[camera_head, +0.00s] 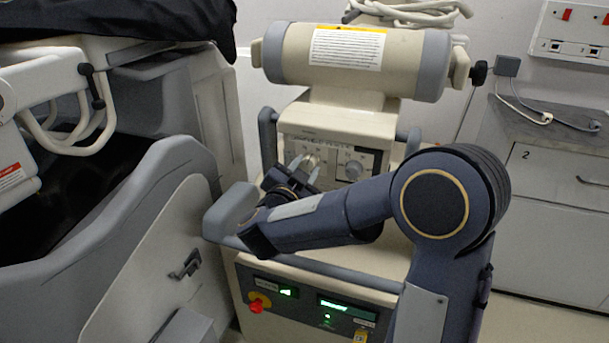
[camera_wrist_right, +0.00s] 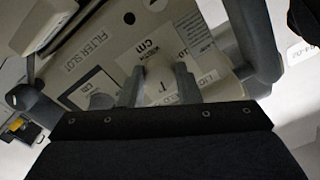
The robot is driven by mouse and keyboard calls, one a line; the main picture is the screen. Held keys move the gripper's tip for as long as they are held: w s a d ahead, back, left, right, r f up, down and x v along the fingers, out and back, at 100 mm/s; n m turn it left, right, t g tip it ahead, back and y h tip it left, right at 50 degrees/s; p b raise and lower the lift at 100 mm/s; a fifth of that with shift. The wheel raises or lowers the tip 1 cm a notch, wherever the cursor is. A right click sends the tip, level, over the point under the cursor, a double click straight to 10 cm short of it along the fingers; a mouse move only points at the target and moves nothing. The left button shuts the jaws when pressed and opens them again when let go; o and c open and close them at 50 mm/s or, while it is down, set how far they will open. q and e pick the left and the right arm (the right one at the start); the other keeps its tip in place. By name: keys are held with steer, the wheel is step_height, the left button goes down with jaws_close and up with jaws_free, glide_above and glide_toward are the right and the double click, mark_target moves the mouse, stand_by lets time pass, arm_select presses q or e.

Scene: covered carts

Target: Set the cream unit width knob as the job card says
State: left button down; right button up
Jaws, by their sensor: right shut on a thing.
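The cream unit (camera_head: 320,128) has a front control panel with two knobs. A second knob (camera_head: 354,169) on the right of the panel is free. I cannot make out a job card. My left gripper is not in view.
A cream cylinder with a warning label (camera_head: 347,47) sits above the panel. A grey rail (camera_head: 320,270) runs across the front of the cream unit. A large grey and cream machine (camera_head: 150,215) stands close on the left; a drawer cabinet (camera_head: 560,190) stands at right.

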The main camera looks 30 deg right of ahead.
steer(key=shift+f+m+b, duration=0.1)
steer(key=shift+m+b, duration=0.85)
steer(key=shift+m, duration=0.45)
steer(key=o, duration=1)
steer(key=v, duration=0.8)
steer(key=shift+p, duration=0.3)
